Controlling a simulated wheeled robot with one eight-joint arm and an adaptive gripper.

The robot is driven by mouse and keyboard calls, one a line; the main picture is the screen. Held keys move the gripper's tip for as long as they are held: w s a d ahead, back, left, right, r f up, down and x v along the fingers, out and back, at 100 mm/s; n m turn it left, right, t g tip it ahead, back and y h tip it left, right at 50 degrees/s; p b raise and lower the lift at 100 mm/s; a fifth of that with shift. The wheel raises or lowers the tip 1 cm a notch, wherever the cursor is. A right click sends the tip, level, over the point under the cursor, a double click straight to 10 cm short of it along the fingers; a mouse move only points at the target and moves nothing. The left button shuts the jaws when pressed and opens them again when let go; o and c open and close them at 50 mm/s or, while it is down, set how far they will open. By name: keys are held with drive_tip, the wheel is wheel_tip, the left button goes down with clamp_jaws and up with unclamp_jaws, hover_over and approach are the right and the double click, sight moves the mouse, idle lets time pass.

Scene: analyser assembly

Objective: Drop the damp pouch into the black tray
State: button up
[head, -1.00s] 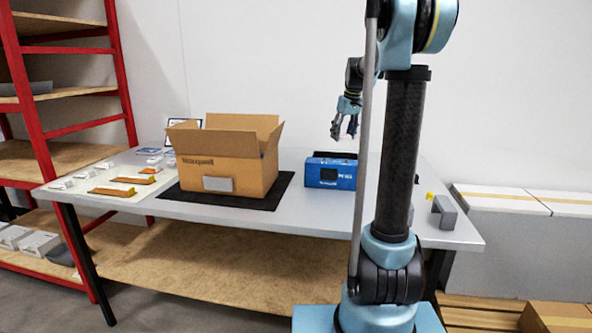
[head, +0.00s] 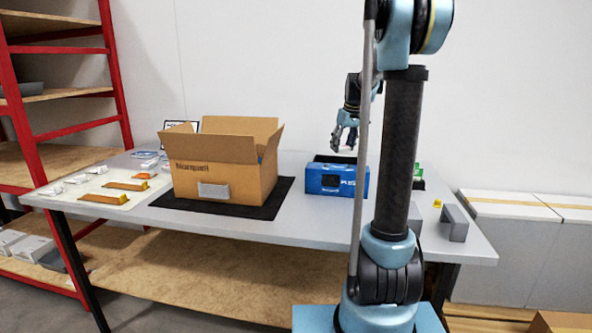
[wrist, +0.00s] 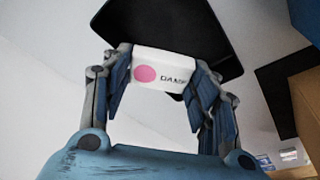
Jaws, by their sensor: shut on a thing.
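The damp pouch (wrist: 160,72) is white with a pink dot and the letters "DAM" showing. It sits between the two fingers of my gripper (wrist: 160,85), which is shut on it. In the wrist view the black tray (wrist: 185,30) lies beyond the pouch, apart from it, with its far side cut off by the frame. In the head view my gripper (head: 345,140) hangs in the air above and behind the blue box (head: 325,181).
An open cardboard box (head: 215,180) stands on a black mat (head: 230,209) left of the blue box. A grey block (head: 455,222) and a small yellow piece (head: 437,203) are at the table's right. Orange-brown and white parts lie at the left. Red shelving (head: 60,130) stands further left.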

drive_tip(key=shift+f, duration=0.65)
drive_tip(key=o, duration=1)
drive_tip(key=shift+c, duration=0.2)
drive_tip(key=v, duration=1.2)
drive_tip(key=shift+s, duration=0.15)
